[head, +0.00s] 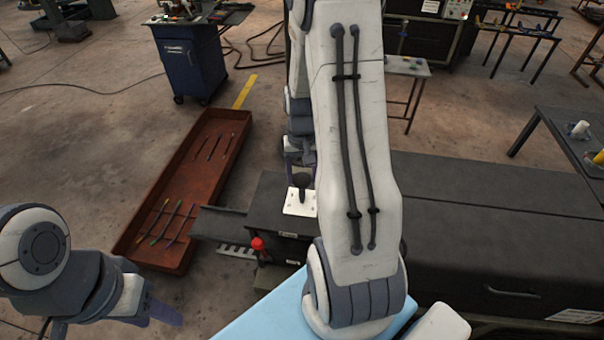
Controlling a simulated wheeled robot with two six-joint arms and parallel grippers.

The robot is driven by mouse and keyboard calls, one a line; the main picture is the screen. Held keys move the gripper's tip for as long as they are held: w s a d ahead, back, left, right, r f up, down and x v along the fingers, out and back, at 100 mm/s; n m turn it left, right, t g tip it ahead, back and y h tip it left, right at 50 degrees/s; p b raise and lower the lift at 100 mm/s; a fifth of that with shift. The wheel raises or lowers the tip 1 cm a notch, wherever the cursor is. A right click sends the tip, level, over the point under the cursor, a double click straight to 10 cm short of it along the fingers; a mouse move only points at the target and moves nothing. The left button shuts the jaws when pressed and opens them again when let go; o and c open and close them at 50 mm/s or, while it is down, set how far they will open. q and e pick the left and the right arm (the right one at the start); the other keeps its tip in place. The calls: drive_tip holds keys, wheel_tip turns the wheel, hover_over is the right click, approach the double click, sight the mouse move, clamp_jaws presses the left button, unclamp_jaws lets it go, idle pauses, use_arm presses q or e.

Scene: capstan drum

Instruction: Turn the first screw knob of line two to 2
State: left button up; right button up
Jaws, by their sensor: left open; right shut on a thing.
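A dark screw knob (301,188) stands on a white plate (299,206) with small marks on it, on top of a black machine part. My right gripper (301,172) comes down over the knob from above and is shut on it. My large white arm link hides the area just right of the plate. I cannot read the plate's marks or the knob's setting. My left gripper (163,313) is open and empty at the lower left, well away from the knob.
A red-handled part (260,246) sits at the machine's front. A rust-coloured tray (157,255) with several thin tools lies on the floor to the left. A long dark cabinet (490,235) fills the right. A blue cart (190,62) stands behind.

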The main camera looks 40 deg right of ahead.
drive_tip(key=o, duration=1.4)
drive_tip(key=shift+c, duration=0.2)
wheel_tip(320, 180, up, 10)
drive_tip(key=b, duration=0.2)
drive_tip(key=shift+r, duration=0.25)
drive_tip(key=shift+a, duration=0.15)
